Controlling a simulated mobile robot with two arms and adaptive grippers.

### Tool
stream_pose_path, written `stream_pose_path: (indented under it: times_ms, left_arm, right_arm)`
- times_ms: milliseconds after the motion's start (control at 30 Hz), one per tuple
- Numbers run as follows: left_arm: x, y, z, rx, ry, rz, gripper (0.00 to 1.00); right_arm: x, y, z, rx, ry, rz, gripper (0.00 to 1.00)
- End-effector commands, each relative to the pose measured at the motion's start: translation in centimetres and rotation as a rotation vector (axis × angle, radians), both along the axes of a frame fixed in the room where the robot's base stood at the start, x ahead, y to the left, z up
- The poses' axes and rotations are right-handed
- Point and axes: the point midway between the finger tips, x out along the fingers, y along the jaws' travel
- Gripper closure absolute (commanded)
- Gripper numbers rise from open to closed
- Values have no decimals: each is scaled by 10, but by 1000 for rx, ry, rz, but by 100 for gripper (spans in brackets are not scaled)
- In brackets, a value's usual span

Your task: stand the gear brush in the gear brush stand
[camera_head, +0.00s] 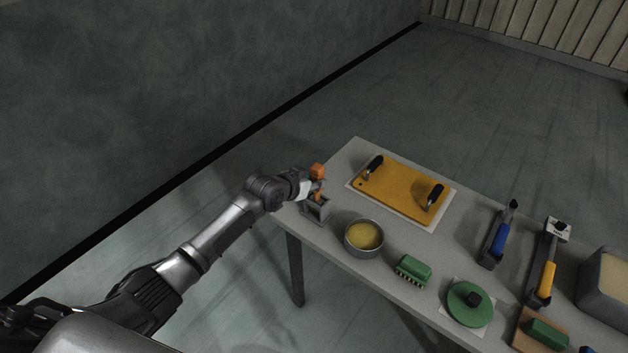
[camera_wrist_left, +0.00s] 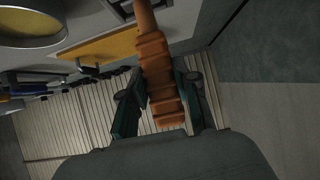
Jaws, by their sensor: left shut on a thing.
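The gear brush (camera_head: 317,171) has an orange handle and is held roughly upright over the gear brush stand (camera_head: 316,210), a small grey open box at the table's near left corner. My left gripper (camera_head: 314,187) is shut on the orange handle, just above the stand. In the left wrist view the ribbed handle (camera_wrist_left: 160,80) lies between the fingers (camera_wrist_left: 160,100), and a lighter shaft runs from it toward the stand at the top edge. The brush's lower end is hidden, so I cannot tell how deep it sits in the stand. My right gripper is not in view.
A round bowl with yellow contents (camera_head: 363,238) stands right of the stand. A yellow board with two black handles (camera_head: 400,190) lies behind. A green brush (camera_head: 413,270), a green round lidded thing (camera_head: 470,304) and blue and yellow handled tools lie farther right on the table.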

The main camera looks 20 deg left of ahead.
Motion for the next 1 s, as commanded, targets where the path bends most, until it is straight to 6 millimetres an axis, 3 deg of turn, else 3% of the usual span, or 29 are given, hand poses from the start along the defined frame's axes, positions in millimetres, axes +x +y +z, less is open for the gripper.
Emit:
stream_pose_path:
  times_ms: [1000]
  left_arm:
    - [0, 0, -10, -1, -1, -1, 100]
  right_arm:
    - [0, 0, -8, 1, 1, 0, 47]
